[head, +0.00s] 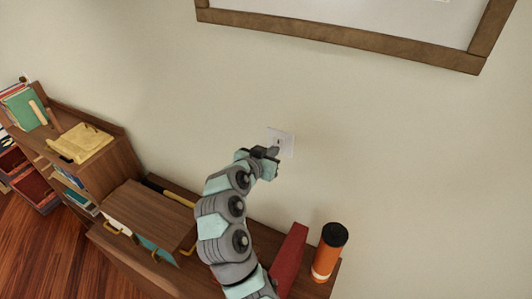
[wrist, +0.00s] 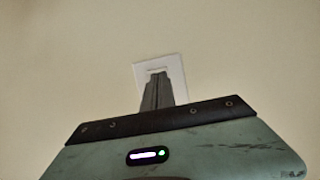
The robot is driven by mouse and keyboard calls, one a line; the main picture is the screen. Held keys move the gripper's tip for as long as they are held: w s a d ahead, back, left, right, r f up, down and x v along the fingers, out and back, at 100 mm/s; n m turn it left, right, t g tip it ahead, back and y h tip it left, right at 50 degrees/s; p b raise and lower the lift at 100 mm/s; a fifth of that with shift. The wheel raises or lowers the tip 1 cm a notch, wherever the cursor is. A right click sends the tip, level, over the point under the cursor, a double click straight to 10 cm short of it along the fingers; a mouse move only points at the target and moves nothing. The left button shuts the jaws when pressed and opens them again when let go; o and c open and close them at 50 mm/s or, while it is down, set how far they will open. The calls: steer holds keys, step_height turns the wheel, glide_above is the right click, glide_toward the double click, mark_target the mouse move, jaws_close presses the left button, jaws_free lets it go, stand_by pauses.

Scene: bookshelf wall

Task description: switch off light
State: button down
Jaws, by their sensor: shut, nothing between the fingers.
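A white light switch plate (head: 281,141) is on the beige wall, right of and just beyond my gripper in the head view. It has a small toggle at its middle. My gripper (head: 274,152) is shut and empty, its fingertips close to the plate. In the wrist view the shut fingers (wrist: 157,80) overlap the switch plate (wrist: 174,70) and hide its middle and lower part. I cannot tell whether the fingertips touch the switch, nor which way the toggle is set.
Below stands a wooden shelf with a wooden box (head: 150,213), a red book (head: 290,262) and an orange bottle with a black lid (head: 328,252). A framed picture (head: 340,34) hangs above. The wall around the plate is clear.

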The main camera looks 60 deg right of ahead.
steer(key=shift+d+f, duration=0.1)
steer(key=shift+d, duration=0.1)
steer(key=shift+d+f+h+b, duration=0.15)
steer(key=shift+h+b, duration=0.15)
steer(key=shift+b, duration=0.7)
steer(key=shift+r, duration=0.9)
